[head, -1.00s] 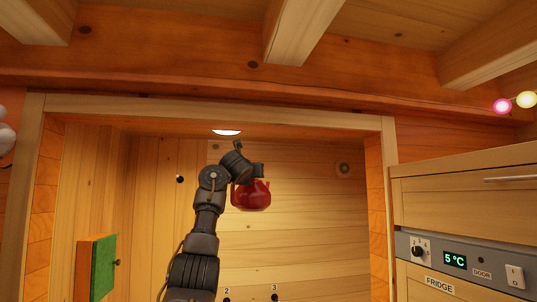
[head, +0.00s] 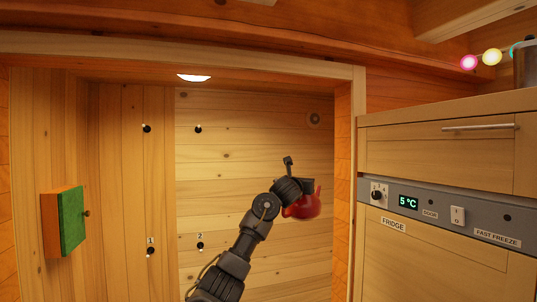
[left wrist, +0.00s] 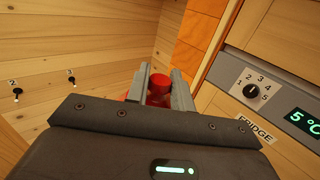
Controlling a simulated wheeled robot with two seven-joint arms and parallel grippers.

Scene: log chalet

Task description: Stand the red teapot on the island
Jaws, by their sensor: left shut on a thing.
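The red teapot (head: 306,205) hangs in the air in the head view, in front of the plank back wall of an alcove. My left gripper (head: 307,186) is shut on it from above, at its top. In the left wrist view, red parts of the teapot (left wrist: 160,88) show between the two fingers of my left gripper (left wrist: 158,84); most of the pot is hidden behind the gripper body. The teapot looks about upright. The island is not in view. My right gripper is not in view.
A fridge front (head: 410,255) with a control panel (head: 440,212) stands close to the right of the alcove. A lintel (head: 200,47) crosses above.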

